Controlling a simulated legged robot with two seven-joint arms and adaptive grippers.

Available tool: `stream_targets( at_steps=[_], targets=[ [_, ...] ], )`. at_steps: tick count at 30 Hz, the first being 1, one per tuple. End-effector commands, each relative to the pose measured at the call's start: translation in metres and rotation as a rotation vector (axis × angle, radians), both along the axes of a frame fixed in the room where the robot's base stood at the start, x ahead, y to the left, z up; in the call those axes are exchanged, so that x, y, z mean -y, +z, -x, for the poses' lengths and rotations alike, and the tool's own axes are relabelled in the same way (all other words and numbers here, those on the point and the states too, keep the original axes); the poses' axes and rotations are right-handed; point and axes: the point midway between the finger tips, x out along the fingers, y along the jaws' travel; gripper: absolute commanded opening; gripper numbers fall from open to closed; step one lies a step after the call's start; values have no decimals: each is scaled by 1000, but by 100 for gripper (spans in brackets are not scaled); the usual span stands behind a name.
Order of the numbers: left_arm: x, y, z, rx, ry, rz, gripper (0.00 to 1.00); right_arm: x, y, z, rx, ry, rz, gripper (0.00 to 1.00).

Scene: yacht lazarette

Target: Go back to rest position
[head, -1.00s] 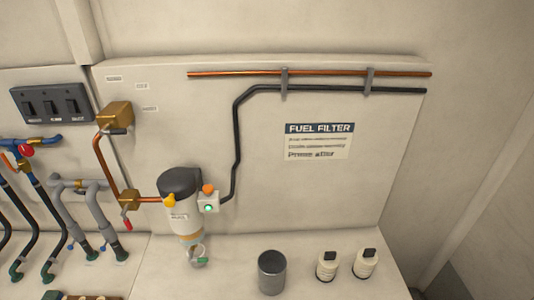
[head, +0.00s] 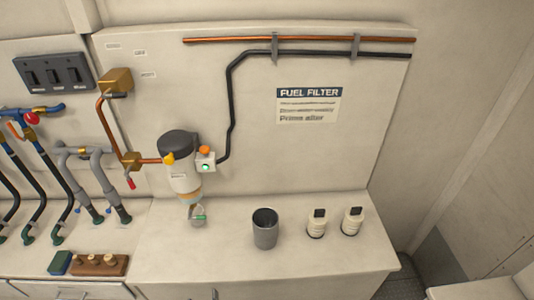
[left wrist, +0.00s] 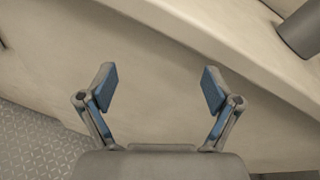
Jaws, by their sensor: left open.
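My left gripper (left wrist: 158,88) shows in the left wrist view, open, with nothing between its blue-padded fingers. Pale panelling lies in front of it, and a curved edge runs diagonally above. Neither gripper is in the head view. The fuel filter (head: 182,165) with its dark cap is mounted on the wall in the head view. A grey cup (head: 264,229) stands on the counter to the right of the filter.
The counter (head: 290,265) has bare room in front of the cup. Valves and hoses (head: 85,175) crowd the left wall. A brown block with brass fittings (head: 98,264) sits at the front left. A grey cylinder (left wrist: 300,28) shows at the wrist view's top right. Dark floor (head: 400,275) lies right of the counter.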

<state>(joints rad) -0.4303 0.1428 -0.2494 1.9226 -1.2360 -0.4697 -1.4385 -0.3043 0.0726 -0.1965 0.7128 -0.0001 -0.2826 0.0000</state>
Motion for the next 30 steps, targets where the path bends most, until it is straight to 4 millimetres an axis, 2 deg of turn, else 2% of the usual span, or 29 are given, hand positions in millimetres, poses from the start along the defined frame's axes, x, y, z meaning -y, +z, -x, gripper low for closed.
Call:
stream_targets(
  at_steps=[5, 8, 11, 12, 14, 15, 17, 18, 21, 24, 27, 30],
  targets=[
    [0, -75, 17, -128, 69, 253, 90, 1, -1, 8, -12, 0, 2, 40],
    [-2, -132, 37, -227, 160, 458, 90, 4, -1, 14, -20, 1, 5, 40],
    [-4, -202, 74, -346, 333, 726, 90, 7, -2, 17, -26, 2, 10, 40],
    [-5, -230, 94, -390, 423, 840, 90, 8, -2, 18, -26, 2, 11, 40],
    [-7, -270, 126, -445, 583, 1005, 90, 9, -2, 18, -27, 3, 12, 40],
    [-8, -294, 149, -474, 703, 1111, 90, 10, -1, 18, -27, 3, 13, 40],
    [-10, -326, 187, -500, 898, 1259, 90, 11, -1, 18, -27, 4, 14, 40],
    [-11, -344, 212, -504, 1037, 1347, 90, 12, -1, 18, -25, 4, 15, 40],
    [-14, -378, 271, -471, 1369, 1517, 90, 12, -1, 16, -23, 4, 16, 40],
    [-15, -397, 317, -401, 1638, 1619, 90, 12, -1, 14, -19, 4, 15, 40],
    [-16, -406, 344, -336, 1809, 1669, 90, 11, 0, 11, -14, 4, 14, 40],
    [-17, -408, 356, -301, 1880, 1687, 90, 11, 0, 7, -9, 4, 14, 40]
  ],
)
